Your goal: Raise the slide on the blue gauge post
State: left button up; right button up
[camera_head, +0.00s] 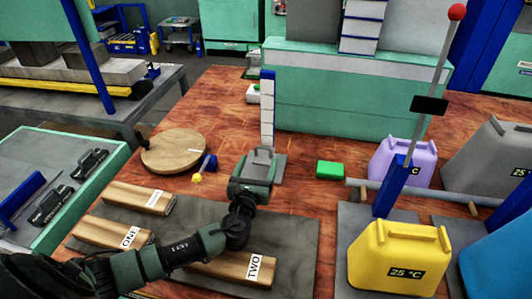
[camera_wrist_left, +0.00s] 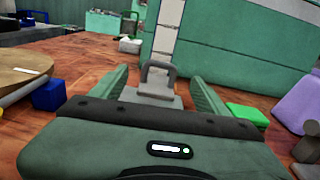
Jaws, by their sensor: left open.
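The gauge post (camera_head: 267,105) stands upright on the wooden table, with a blue edge and top and a white face marked in steps. Its grey slide (camera_head: 263,154) with a loop handle sits low, near the foot of the post. In the left wrist view the slide's handle (camera_wrist_left: 157,72) shows straight ahead, with the post (camera_wrist_left: 166,35) behind it. My left gripper (camera_head: 259,165) is open, its two fingers on either side of the slide; I cannot tell whether they touch it. My right gripper is not in view.
A green block (camera_head: 330,169) lies right of the post, and a round wooden board (camera_head: 174,150) lies left. Wooden blocks (camera_head: 138,197) lie on a grey mat. A yellow jug (camera_head: 398,255), a purple jug (camera_head: 420,155) and a red-knobbed lever (camera_head: 440,65) stand right. A green cabinet (camera_head: 350,100) is behind the post.

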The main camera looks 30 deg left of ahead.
aim_at(263, 148)
pick_arm(q)
jog(key=shift+w+a+m, duration=0.1)
jog(key=shift+w+m, duration=0.2)
jog(key=shift+w, duration=0.15)
jog(key=x, duration=0.5)
jog(key=shift+w+r, duration=0.2)
jog(key=shift+w, duration=0.2)
jog(key=shift+w+a, duration=0.15)
jog(key=shift+w, duration=0.3)
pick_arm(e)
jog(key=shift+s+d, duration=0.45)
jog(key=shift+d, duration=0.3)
